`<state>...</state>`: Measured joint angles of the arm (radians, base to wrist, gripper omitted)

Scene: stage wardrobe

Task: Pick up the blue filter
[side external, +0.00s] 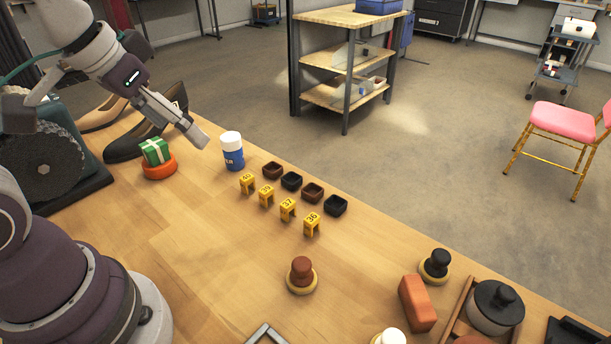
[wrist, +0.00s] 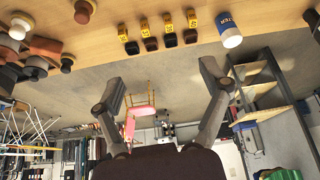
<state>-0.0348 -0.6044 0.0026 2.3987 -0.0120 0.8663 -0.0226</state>
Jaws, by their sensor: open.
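The blue filter (side external: 233,158) is a small blue can with a white lid and partly readable white lettering. It stands upright on the wooden table, and in the wrist view the blue filter (wrist: 229,32) is at the upper right. My gripper (side external: 200,138) is left of and slightly above it in the side view, with a gap between them. In the wrist view my gripper (wrist: 162,76) has its two fingers spread wide with nothing between them. The filter is outside the fingers, beyond the right fingertip. The wrist picture is upside down.
Yellow numbered markers (side external: 267,196) and small dark trays (side external: 312,192) stand right of the filter. A green gift box (side external: 155,151) on an orange disc (side external: 159,168) and dark shoes (side external: 146,132) are to its left. A brown knobbed piece (side external: 301,272) stands nearer the front.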

